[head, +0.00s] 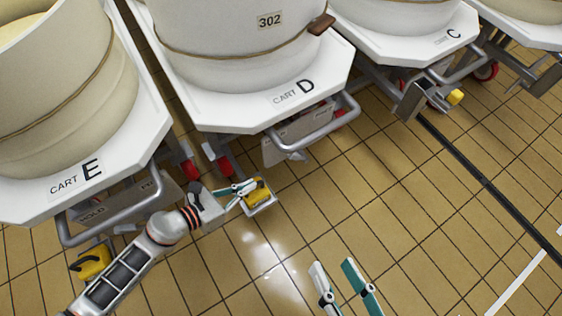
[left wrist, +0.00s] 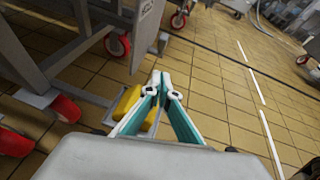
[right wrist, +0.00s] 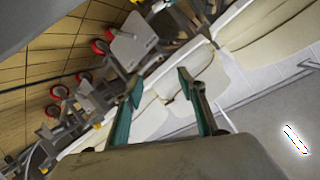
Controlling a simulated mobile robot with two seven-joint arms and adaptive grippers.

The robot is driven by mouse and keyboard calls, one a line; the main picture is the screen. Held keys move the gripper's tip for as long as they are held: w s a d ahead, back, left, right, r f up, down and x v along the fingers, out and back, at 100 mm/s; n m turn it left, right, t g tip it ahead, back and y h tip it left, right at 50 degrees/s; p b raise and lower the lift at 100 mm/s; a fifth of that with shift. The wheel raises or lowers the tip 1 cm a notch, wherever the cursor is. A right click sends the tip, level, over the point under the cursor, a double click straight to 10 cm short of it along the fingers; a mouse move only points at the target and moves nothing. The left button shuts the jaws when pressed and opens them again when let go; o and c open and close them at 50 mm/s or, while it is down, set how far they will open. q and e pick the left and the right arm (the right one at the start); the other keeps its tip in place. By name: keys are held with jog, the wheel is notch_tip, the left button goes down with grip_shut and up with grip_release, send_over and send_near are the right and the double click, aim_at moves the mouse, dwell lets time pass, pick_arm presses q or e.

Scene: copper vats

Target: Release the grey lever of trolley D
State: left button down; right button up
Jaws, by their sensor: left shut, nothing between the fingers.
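Trolley D (head: 225,112) is a white platform lettered CART D, carrying a cream vat (head: 225,40) numbered 302. Below its front edge are a grey tube handle (head: 318,133) and a grey plate. A yellow pedal (head: 258,192) with a grey surround (head: 265,208) sits low by the floor at its front left; the pedal also shows in the left wrist view (left wrist: 128,103). I cannot single out the grey lever. My left gripper (head: 248,186) is shut and empty, its tips at the yellow pedal; touching or not is unclear. My right gripper (head: 334,264) is open and empty over the floor.
Trolley E (head: 120,190) stands close at left, with its own handle and yellow pedal (head: 92,262). Trolley C (head: 455,45) stands at right with another yellow-tipped part (head: 455,97). Red wheels (head: 190,168) show under the trolleys. The tiled floor (head: 400,200) in front is clear.

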pick_arm(q)
jog(key=b, duration=0.3)
send_near(298, 157)
notch_tip(298, 157, down, 4)
jog(key=w+r, duration=0.1)
jog(key=w+d+r, duration=0.1)
jog(key=shift+w+d, duration=0.2)
jog(key=shift+w, duration=0.15)
pick_arm(e)
jog(key=a+m, duration=0.1)
jog(key=m, duration=0.2)
jog(key=shift+s+a+f, duration=0.1)
jog(key=shift+s+a, duration=0.15)
jog(key=shift+a, duration=0.15)
pick_arm(q)
jog(key=shift+r, duration=0.1)
